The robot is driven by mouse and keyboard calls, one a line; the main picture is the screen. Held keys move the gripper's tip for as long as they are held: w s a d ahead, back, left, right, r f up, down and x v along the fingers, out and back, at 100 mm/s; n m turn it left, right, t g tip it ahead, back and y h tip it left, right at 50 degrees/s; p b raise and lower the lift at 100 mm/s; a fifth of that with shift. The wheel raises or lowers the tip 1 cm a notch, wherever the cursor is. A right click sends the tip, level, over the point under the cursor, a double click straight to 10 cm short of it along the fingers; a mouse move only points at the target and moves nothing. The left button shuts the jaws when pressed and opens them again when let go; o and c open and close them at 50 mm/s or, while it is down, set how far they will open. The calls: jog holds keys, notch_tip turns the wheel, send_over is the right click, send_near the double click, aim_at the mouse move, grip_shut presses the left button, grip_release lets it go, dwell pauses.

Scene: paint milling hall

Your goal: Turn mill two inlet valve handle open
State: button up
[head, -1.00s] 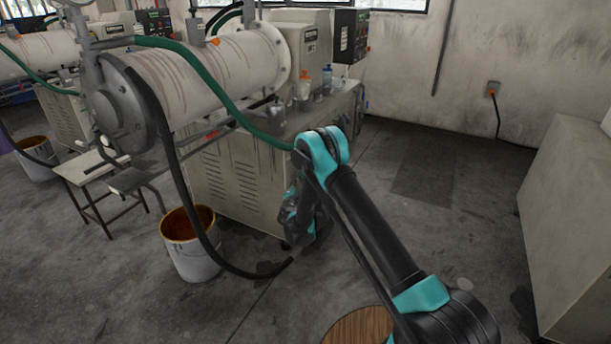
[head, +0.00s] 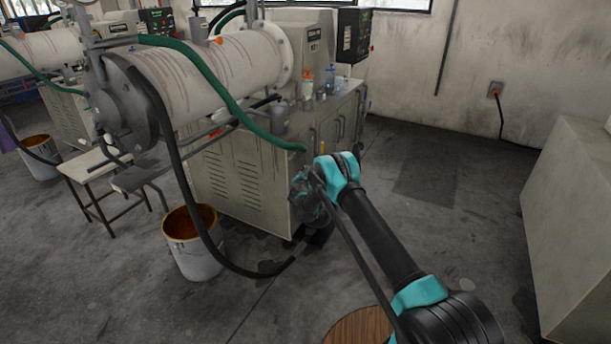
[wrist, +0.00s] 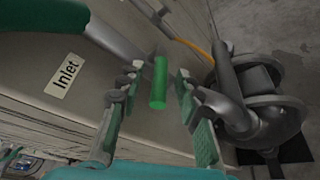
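A green valve handle (wrist: 159,82) shows end-on as a short bar in the wrist view. My gripper (wrist: 157,84) is open, with one finger on each side of the handle and visible gaps on both sides. My arm reaches to the cabinet's near right corner; the handle and my fingertips cannot be made out there.
A dark grey pump-like body (wrist: 262,100) is close to the right finger. A green hose (head: 225,98) runs down from the mill, and a black hose (head: 185,185) loops to the floor by a paint bucket (head: 195,255).

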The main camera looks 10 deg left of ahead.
jog(key=shift+w, duration=0.15)
jog(key=shift+c, duration=0.2)
grip_shut()
